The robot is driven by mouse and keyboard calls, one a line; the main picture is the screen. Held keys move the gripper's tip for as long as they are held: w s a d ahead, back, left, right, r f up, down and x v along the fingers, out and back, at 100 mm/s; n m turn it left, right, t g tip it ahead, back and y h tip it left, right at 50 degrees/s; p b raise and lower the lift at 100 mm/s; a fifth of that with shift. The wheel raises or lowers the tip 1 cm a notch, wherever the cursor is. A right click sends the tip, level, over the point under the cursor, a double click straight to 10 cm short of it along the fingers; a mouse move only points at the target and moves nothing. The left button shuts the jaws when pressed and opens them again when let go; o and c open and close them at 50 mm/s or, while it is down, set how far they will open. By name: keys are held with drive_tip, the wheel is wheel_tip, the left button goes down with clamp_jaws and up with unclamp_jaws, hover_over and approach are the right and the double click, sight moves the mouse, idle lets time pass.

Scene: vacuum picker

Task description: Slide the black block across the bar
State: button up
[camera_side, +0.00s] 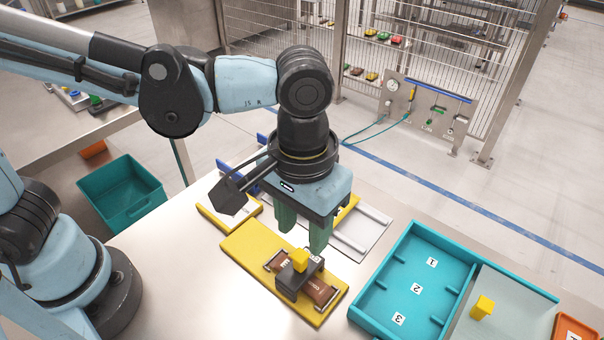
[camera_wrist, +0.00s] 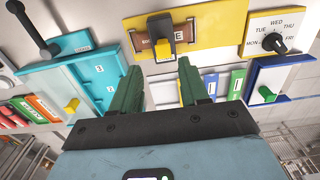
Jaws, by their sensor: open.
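The black block (camera_side: 290,281) sits across a brown bar (camera_side: 321,292) on a yellow plate (camera_side: 246,250). A yellow knob (camera_side: 300,260) stands on top of it. My gripper (camera_side: 303,240) has green fingers pointing down, apart and empty. It is above and behind the block in the side view and does not appear to touch it. In the wrist view the open fingertips (camera_wrist: 158,70) are below the block and knob.
A teal tray (camera_side: 385,290) with numbered compartments and a yellow handle (camera_side: 482,307) stand to the right. A white panel with rails (camera_side: 365,240) lies behind the plate. A teal bin (camera_side: 120,195) is at left. The wrist view shows a weekday dial (camera_wrist: 274,42).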

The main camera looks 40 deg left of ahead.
sight(302, 258)
wheel_tip(302, 258, up, 5)
drive_tip(key=shift+r, duration=0.1)
idle(0.3)
drive_tip(key=w+a+f+t, duration=0.2)
drive_tip(key=a+t, duration=0.1)
drive_tip(key=a, duration=0.8)
drive_tip(key=w+a+f+t, duration=0.2)
drive_tip(key=a+t, duration=0.2)
drive_tip(key=a, duration=0.8)
drive_tip(key=shift+a, duration=0.3)
